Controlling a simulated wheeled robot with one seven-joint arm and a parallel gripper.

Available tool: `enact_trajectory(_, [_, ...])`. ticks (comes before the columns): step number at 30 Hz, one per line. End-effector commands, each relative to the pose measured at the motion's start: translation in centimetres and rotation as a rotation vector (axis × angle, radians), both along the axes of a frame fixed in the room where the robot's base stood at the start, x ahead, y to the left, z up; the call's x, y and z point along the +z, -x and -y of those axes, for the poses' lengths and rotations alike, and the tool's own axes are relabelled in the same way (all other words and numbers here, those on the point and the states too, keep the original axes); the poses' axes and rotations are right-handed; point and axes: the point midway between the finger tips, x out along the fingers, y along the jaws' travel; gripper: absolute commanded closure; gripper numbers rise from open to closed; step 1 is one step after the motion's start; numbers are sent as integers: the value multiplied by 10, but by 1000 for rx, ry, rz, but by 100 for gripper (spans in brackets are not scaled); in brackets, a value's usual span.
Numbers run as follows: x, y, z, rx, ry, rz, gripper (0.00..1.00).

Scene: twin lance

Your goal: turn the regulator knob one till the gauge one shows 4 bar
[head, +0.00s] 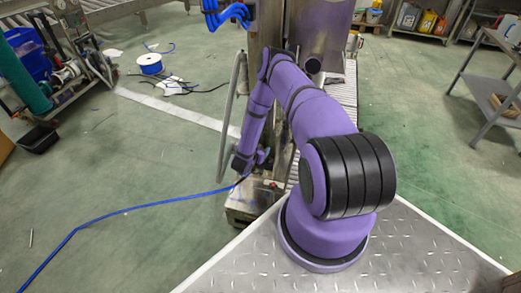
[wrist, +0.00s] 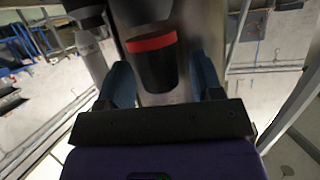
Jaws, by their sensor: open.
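A black knob with a red band (wrist: 155,66), which looks like a regulator knob, shows in the wrist view in front of a grey metal surface. My gripper (wrist: 163,70) is open, with one blue finger to the left of the knob and one to the right. There is a visible gap on both sides. I cannot tell whether the fingertips reach around the knob or stop short of it. In the head view my gripper (head: 246,164) is small and low beside the metal machine, and the knob cannot be made out. No readable gauge shows in either view.
A grey pipe (wrist: 91,58) stands just left of my gripper in the wrist view. In the head view a blue hose (head: 130,208) crosses the floor to the machine's foot (head: 250,210). A bent metal rail (head: 229,120) stands close by my forearm. The left floor is mostly open.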

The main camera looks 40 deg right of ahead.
Motion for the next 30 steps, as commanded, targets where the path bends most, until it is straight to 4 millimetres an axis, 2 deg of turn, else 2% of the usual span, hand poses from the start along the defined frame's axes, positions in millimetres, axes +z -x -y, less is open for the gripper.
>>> enact_trajectory(8, [-1,-1,1,1,0,0,40])
enact_trajectory(15, [-1,-1,1,1,0,0,89])
enact_trajectory(23, [-1,-1,0,22,-1,0,89])
enact_trajectory(30, [0,-1,0,133,0,-2,89])
